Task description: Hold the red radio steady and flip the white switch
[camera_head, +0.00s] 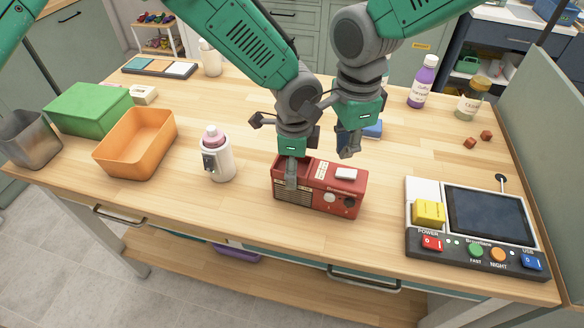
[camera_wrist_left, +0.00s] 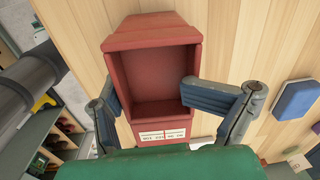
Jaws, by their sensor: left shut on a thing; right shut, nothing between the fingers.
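The red radio (camera_head: 327,203) stands upright on the table at the centre of the head view, with its dials facing the front. The white switch (camera_head: 346,173) is on its top, right of the middle. My left gripper (camera_head: 289,172) is shut on the radio's left part, one finger against the front face. In the left wrist view the radio (camera_wrist_left: 152,32) shows an open recess, with my left gripper's (camera_wrist_left: 160,108) fingers on either side. My right gripper (camera_head: 348,152) is shut and empty, just above and behind the switch. Whether it touches the radio is unclear.
A white bottle with a pink cap (camera_head: 216,158) stands left of the radio. A control panel with a dark screen (camera_head: 486,215) lies to the right. A blue object (camera_head: 373,130) lies behind my right gripper. The orange bin (camera_head: 130,158) is further left. The table's front edge is close.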

